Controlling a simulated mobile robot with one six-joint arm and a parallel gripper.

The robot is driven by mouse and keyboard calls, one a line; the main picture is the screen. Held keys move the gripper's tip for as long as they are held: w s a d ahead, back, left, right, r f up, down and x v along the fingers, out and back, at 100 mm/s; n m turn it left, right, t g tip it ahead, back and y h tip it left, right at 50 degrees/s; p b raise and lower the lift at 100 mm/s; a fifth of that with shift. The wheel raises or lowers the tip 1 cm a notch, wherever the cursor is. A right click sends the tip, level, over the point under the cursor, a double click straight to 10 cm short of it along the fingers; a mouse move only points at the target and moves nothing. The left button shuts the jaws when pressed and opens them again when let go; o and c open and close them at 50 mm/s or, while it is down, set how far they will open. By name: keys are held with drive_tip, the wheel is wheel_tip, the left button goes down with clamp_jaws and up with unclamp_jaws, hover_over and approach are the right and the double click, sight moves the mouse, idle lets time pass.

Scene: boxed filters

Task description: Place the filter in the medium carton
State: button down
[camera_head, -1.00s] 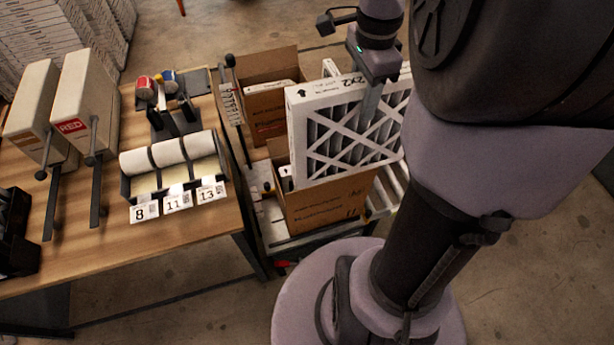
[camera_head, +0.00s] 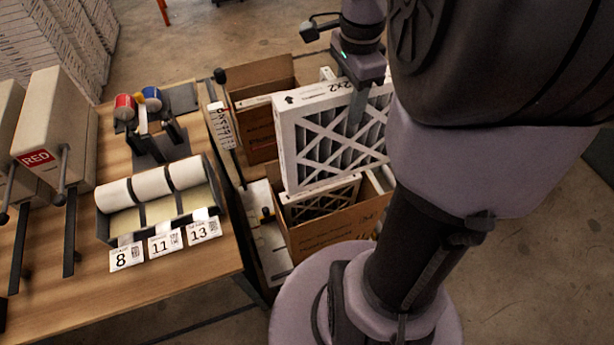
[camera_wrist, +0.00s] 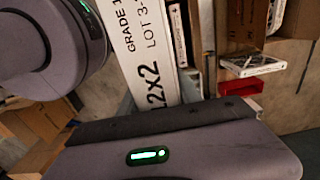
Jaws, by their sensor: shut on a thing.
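My gripper (camera_head: 355,108) is shut on the top edge of a white-framed pleated filter (camera_head: 301,142) marked 2x2. The filter hangs upright above and towards the back of the front brown carton (camera_head: 335,238). That open carton holds another white-framed filter (camera_head: 322,200) with dark mesh. A second open brown carton (camera_head: 262,137) stands behind, with a white edge inside. I cannot tell from the pictures which carton is the medium one. In the wrist view the held filter's printed edge (camera_wrist: 143,45) runs down to the gripper; the fingertips are hidden.
A wooden table (camera_head: 190,268) on the left carries a rack of white rolls (camera_head: 152,186) with number cards and a box labelled RED (camera_head: 58,130). A dark post and label strip (camera_head: 221,125) stand between table and cartons. My column fills the right.

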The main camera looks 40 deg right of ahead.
sight(340, 155)
drive_tip(key=f+b, duration=0.4)
drive_tip(key=f, duration=0.2)
drive_tip(key=f+b, duration=0.4)
drive_tip(key=f, duration=0.1)
drive_tip(key=f+b, duration=0.3)
drive_tip(key=f, duration=0.3)
drive_tip(key=shift+w+f+b, duration=0.35)
drive_tip(key=shift+b, duration=0.05)
wheel_tip(340, 155, down, 27)
drive_tip(key=b, duration=1.1)
drive_tip(key=shift+f, duration=0.3)
drive_tip(key=shift+f+b, duration=0.55)
drive_tip(key=shift+b, duration=0.1)
drive_tip(key=c, duration=0.8)
unclamp_jaws()
drive_tip(key=shift+c, duration=0.2)
